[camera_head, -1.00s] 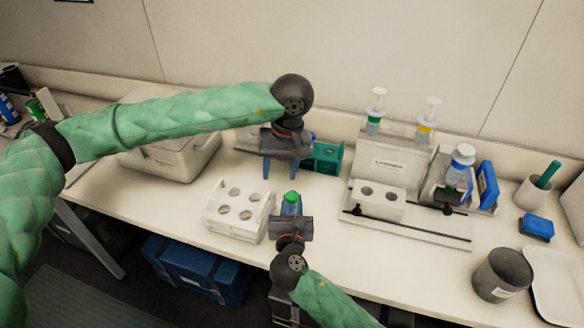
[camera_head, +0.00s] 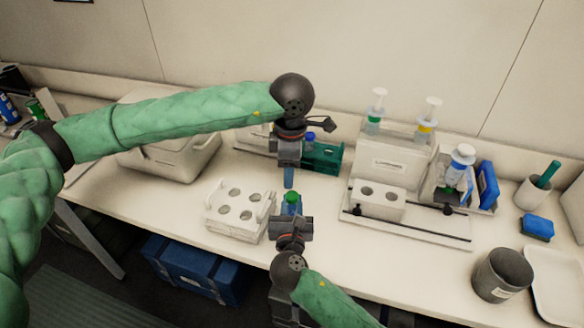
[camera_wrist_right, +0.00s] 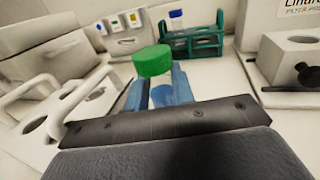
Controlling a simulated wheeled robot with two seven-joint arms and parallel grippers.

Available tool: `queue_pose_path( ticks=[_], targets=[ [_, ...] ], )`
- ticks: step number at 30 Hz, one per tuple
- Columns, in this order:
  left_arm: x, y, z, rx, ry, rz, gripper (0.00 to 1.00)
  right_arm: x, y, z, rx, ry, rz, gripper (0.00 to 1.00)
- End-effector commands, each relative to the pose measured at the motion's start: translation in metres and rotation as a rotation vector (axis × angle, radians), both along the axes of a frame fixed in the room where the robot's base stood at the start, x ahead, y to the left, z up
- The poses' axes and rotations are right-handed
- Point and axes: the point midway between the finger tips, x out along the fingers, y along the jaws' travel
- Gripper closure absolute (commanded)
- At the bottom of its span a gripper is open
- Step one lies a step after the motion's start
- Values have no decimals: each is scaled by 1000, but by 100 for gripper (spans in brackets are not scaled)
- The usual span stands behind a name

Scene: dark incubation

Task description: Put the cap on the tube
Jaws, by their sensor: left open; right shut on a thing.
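The clear tube (camera_wrist_right: 161,95) stands roughly upright between the blue fingers of my right gripper (camera_head: 291,209), which is shut on it above the front of the bench. The green cap (camera_head: 291,197) sits on the tube's top; it also shows in the right wrist view (camera_wrist_right: 153,61). I cannot tell how tightly it is seated. My left gripper (camera_head: 289,178) points down just above and behind the cap, apart from it. It is open and empty, seen edge-on so its fingers overlap. It does not show in the right wrist view.
A white rack with holes (camera_head: 233,224) stands left of the tube. A teal rack (camera_head: 326,158) with a blue-capped tube (camera_head: 310,136) stands behind. A white holder (camera_head: 378,206) is to the right, a grey cup (camera_head: 502,276) at front right.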

Motion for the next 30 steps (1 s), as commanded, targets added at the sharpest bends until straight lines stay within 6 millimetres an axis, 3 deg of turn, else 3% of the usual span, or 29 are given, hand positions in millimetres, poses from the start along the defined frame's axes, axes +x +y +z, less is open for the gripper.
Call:
queue_pose_path(
  ticks=[12,18,30],
  targets=[
    [1,-6,0,-27,-18,580,52,0,0,0,0,0,0,100],
    [1,-7,0,-31,-20,787,52,0,0,0,0,0,0,100],
    [1,-7,0,-30,-21,891,52,0,0,0,0,0,0,100]
  ],
)
